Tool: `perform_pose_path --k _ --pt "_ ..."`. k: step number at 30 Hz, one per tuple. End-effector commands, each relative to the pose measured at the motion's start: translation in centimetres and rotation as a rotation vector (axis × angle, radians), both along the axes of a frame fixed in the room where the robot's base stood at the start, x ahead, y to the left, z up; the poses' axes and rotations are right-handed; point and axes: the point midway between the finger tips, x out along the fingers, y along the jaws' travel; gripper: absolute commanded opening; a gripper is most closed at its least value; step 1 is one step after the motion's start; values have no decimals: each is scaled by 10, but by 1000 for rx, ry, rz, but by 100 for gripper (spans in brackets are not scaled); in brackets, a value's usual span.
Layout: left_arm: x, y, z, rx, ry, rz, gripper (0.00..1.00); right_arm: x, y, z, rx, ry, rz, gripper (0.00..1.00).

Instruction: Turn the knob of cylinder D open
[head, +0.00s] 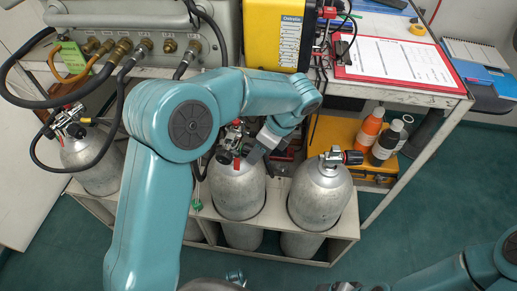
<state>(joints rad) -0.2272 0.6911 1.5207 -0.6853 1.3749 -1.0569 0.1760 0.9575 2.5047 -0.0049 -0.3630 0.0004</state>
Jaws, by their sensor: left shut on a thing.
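Silver cylinders stand in a rack below the bench; no letter is readable on them, so I cannot tell by label which is D. My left gripper (256,153) reaches down to the valve of the middle cylinder (237,190). It is shut on the knob at the right side of that valve, and its jaws mostly hide the knob. The right cylinder (320,195) stands apart, its black knob (352,157) pointing right. Another cylinder (92,165) with a hose on its valve stands at the left. My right gripper (348,287) is barely visible at the bottom edge, cut off.
The grey panel (130,45) with hoses and fittings is at the upper left. Orange and black bottles (369,130) stand right of the rack. Green floor (440,190) is free at the right.

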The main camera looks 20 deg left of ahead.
Motion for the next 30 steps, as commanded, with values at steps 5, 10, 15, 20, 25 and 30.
perform_pose_path --k 5,10,15,20,25,30 --pt "-1 0 -2 1 -39 -1 12 0 0 -6 0 0 0 81" --pt "-3 0 -4 4 -131 -2 12 0 0 -20 0 0 0 81" --pt "-5 0 -6 10 -261 -2 12 0 0 -40 0 0 0 81" --pt "-6 0 -7 14 -380 -3 12 0 0 -61 0 0 0 81" --pt "-8 -1 -7 17 -486 -2 12 0 0 -82 0 0 0 81" --pt "-8 -1 -6 21 -561 -2 12 1 0 -96 0 -1 -3 81"
